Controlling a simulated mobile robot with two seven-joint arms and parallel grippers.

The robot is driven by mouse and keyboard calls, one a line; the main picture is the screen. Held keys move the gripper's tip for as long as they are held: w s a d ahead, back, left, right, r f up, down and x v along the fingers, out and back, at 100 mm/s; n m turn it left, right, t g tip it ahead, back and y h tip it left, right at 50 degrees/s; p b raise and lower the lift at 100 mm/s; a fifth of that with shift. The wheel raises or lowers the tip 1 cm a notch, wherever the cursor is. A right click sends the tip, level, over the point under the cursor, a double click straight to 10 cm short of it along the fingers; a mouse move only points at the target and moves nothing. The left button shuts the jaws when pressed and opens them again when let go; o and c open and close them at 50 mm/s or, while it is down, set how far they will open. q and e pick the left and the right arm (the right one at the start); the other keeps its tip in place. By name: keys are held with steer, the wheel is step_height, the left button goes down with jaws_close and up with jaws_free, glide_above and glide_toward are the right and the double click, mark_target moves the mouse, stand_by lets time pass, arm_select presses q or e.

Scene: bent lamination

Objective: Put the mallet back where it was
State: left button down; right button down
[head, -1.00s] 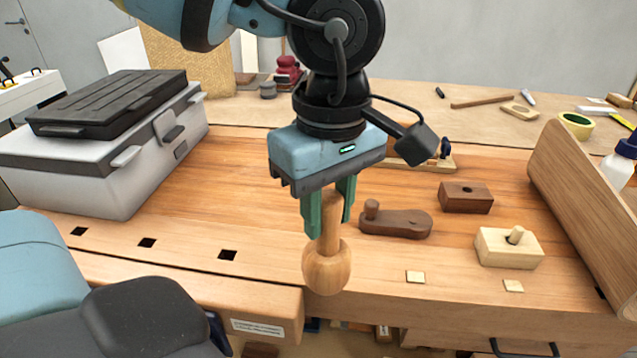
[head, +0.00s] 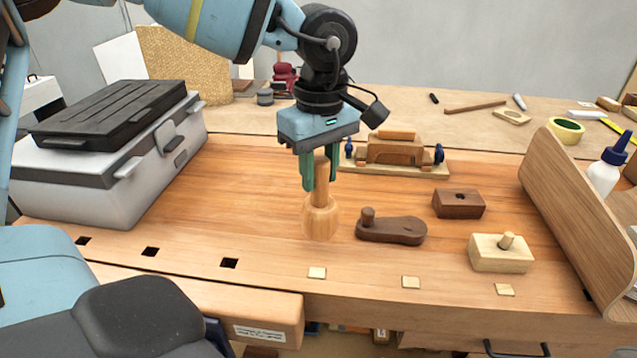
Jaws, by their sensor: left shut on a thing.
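The wooden mallet (head: 320,217) has a round, light wood head and a short upright handle. My left gripper (head: 321,172) is shut on its handle from above, with the green fingers on either side. The mallet hangs head down, over or on the workbench (head: 240,190), left of the dark brown wooden piece with a peg (head: 392,229). I cannot tell whether its head touches the bench. My right gripper is not in view.
A grey toolbox (head: 110,160) stands at the left. A clamped wooden fixture (head: 395,150) lies behind. A dark block (head: 459,203), a pale block with a peg (head: 500,252), a bent wood panel (head: 575,215) and a glue bottle (head: 607,165) are at the right. Small pale squares (head: 317,273) lie along the front.

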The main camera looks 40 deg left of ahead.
mark_target(319, 186)
arm_select(q)
steer(key=shift+w+a, duration=0.3)
steer(key=shift+f+p, duration=0.3)
steer(key=shift+f, duration=1.45)
steer(key=shift+f+b, duration=0.3)
steer(key=c, duration=1.1)
jaws_free()
steer(key=shift+r, duration=0.1)
steer(key=shift+r, duration=0.1)
step_height(319, 186, up, 12)
steer(key=shift+r, duration=0.1)
steer(key=shift+d, duration=0.1)
